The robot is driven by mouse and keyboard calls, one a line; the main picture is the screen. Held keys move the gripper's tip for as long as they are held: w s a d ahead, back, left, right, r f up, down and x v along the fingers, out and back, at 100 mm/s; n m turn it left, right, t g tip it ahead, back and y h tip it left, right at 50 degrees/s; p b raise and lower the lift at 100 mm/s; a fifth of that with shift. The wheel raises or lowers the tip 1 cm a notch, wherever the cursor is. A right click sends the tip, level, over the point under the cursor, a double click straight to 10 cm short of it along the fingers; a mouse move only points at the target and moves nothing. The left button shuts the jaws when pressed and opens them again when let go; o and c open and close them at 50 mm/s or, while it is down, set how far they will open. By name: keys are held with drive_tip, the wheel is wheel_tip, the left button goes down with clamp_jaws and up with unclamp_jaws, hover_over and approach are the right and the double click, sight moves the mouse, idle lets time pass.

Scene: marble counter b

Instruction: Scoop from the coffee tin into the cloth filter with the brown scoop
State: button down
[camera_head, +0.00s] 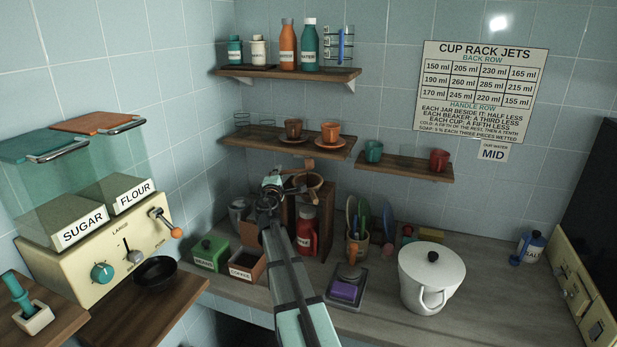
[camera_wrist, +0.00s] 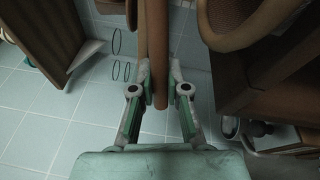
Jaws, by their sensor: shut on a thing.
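My gripper (camera_wrist: 160,90) is shut on the brown handle of the scoop (camera_wrist: 154,40). The handle runs up out of the wrist view, so the scoop's bowl and any contents are hidden. In the head view my gripper (camera_head: 270,187) is raised above the counter, at the left of the cloth filter (camera_head: 312,184). The filter hangs in a brown ring at a wooden stand; its ring and mesh also show at the upper right of the wrist view (camera_wrist: 245,22). The open coffee tin (camera_head: 241,273), reddish brown and labelled COFFEE, stands on the counter below and left of my gripper.
A green lidded tin (camera_head: 210,253) stands left of the coffee tin. A shelf with cups (camera_head: 286,144) is above.

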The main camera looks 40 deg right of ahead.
drive_tip(key=shift+n, duration=0.5)
idle(0.4)
